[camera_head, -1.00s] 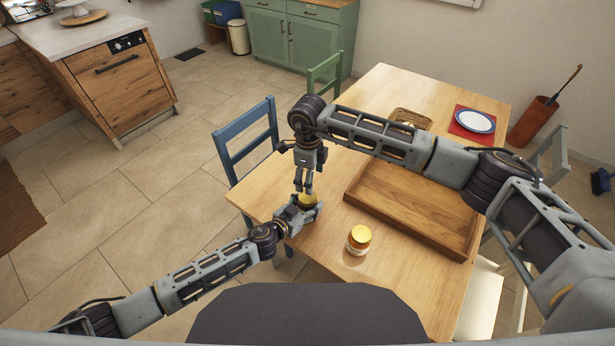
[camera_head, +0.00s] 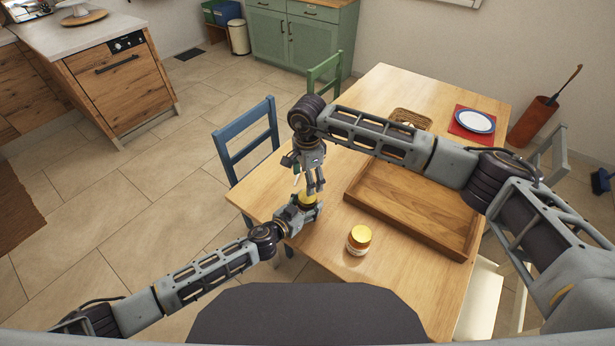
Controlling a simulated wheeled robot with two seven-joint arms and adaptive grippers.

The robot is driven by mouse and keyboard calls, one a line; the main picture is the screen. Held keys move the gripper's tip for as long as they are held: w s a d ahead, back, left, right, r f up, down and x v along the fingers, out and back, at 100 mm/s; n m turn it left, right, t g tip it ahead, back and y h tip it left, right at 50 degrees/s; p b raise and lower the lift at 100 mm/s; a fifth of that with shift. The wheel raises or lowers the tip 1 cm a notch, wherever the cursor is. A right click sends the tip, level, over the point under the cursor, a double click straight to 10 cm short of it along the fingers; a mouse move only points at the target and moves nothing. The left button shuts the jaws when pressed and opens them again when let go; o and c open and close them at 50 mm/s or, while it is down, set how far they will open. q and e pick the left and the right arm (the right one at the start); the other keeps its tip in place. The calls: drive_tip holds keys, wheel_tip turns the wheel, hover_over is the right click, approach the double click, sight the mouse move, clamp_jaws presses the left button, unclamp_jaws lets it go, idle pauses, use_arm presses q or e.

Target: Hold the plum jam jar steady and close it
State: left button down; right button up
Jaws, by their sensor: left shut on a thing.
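My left gripper (camera_head: 304,208) is shut on a jar with a yellow lid (camera_head: 307,199) near the table's left edge. The jar's body and label are mostly hidden by the gripper, so I cannot read what it holds. My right gripper (camera_head: 315,190) points down from above, with its fingertips right at the yellow lid. I cannot tell whether its fingers grip the lid or only hover beside it. A second jar (camera_head: 358,241) with an orange-yellow lid and a pale label stands upright on the table, to the right of my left gripper.
A wooden tray (camera_head: 462,247) lies on the table (camera_head: 402,297) behind the standing jar, partly under my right arm. A wicker basket (camera_head: 411,117) and a blue-rimmed plate (camera_head: 475,121) on a red mat are farther back. A blue chair (camera_head: 223,150) stands at the left edge.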

sight(307, 205)
drive_tip(key=n, duration=0.5)
idle(0.4)
drive_tip(key=shift+f, duration=0.15)
drive_tip(key=shift+f, duration=3.9)
drive_tip(key=shift+c, duration=0.3)
drive_tip(key=c, duration=1)
